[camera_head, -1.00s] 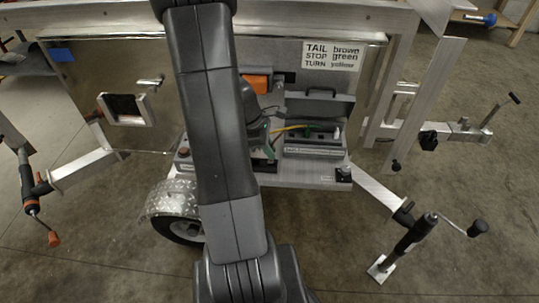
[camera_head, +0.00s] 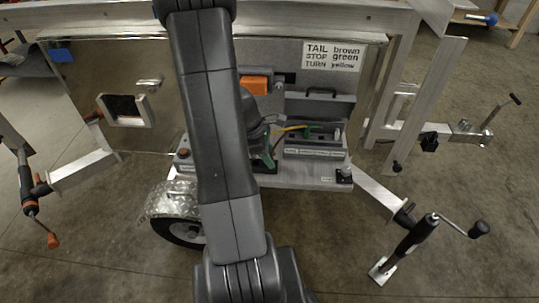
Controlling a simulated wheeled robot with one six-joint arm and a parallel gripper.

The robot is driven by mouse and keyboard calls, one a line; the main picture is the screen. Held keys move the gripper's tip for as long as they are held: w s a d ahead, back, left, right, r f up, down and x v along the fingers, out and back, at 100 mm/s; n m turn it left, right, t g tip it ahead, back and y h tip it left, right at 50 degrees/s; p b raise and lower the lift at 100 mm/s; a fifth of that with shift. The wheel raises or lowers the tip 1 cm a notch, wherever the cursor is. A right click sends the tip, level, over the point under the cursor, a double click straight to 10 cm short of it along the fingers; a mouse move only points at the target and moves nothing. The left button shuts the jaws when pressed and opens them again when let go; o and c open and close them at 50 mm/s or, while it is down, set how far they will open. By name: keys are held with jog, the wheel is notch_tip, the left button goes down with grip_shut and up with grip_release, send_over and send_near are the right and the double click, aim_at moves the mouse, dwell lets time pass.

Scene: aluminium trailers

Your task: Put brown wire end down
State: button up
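My gripper (camera_head: 272,122) is mostly hidden behind my own arm; only a small grey part shows at the arm's right edge, just left of the open grey box (camera_head: 315,153). Whether its fingers are open or shut is too small to tell. A yellow wire (camera_head: 290,128) runs from beside the gripper toward the box, and a green piece (camera_head: 310,129) shows at the box. A sign (camera_head: 332,56) reads "TAIL brown, STOP green, TURN yellow".
The box stands on a metal shelf (camera_head: 300,178) of the trailer, its lid raised. An orange light (camera_head: 254,86) is on the panel behind. A wheel with a metal fender (camera_head: 172,203) is below left. A jack (camera_head: 410,240) stands at right on open floor.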

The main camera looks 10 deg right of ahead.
jog(key=p+v, duration=0.2)
jog(key=v, duration=1)
jog(key=b+x, duration=0.2)
jog(key=x, duration=1)
jog(key=shift+r+p, duration=0.3)
jog(key=shift+r, duration=1.5)
jog(key=shift+f, duration=0.1)
